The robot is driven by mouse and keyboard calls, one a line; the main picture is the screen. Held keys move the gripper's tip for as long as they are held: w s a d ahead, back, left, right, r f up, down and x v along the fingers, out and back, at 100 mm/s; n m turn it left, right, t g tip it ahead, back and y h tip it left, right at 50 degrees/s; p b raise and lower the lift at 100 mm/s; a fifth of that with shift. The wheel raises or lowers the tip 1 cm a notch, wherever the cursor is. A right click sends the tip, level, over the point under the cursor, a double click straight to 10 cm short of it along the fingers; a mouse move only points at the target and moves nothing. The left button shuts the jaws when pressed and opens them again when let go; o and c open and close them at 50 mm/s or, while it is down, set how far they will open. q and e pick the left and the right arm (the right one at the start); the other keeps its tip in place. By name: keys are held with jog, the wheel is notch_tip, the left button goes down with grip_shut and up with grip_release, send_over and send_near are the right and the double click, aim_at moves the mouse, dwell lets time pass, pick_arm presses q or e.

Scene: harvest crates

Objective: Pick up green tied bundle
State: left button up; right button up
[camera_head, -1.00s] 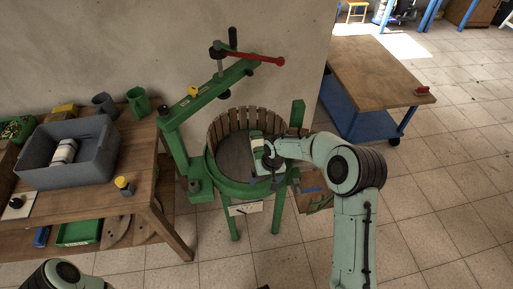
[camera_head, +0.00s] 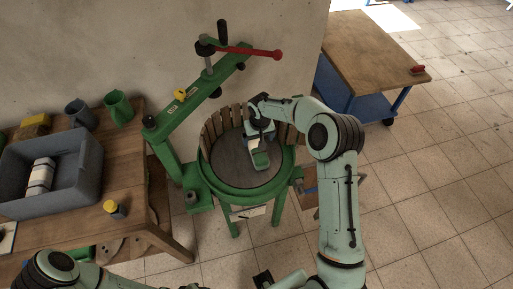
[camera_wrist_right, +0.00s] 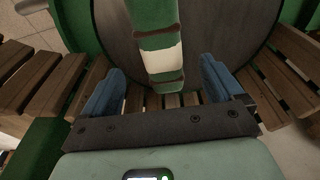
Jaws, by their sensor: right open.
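The green tied bundle (camera_head: 260,160), with a white band and dark ties, lies on the round grey plate (camera_head: 228,165) inside the slatted press basket. In the right wrist view the bundle (camera_wrist_right: 155,22) runs from the top edge down between my blue fingers. My right gripper (camera_head: 260,131) is above the basket's far right part, close over one end of the bundle. In the wrist view my right gripper (camera_wrist_right: 162,70) is open, with one finger on each side and gaps to the bundle. Part of my left arm shows at the bottom left; I cannot make out its gripper.
The basket's wooden slats (camera_head: 215,124) stand around the far side, close to my right gripper. The green press beam (camera_head: 200,92) with its red handle (camera_head: 250,52) rises behind. A wooden table with a grey crate (camera_head: 84,196) is at left. A blue-framed table (camera_head: 365,55) is at right.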

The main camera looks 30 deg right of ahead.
jog(key=shift+w+f, duration=0.25)
jog(key=shift+f, duration=0.7)
jog(key=f, duration=0.5)
jog(key=shift+w+f+p, duration=0.1)
jog(key=shift+w+p, duration=0.25)
jog(key=shift+w, duration=0.05)
jog(key=shift+s, duration=0.1)
jog(key=c, duration=1.3)
jog(key=shift+c, duration=0.6)
jog(key=shift+r, duration=0.2)
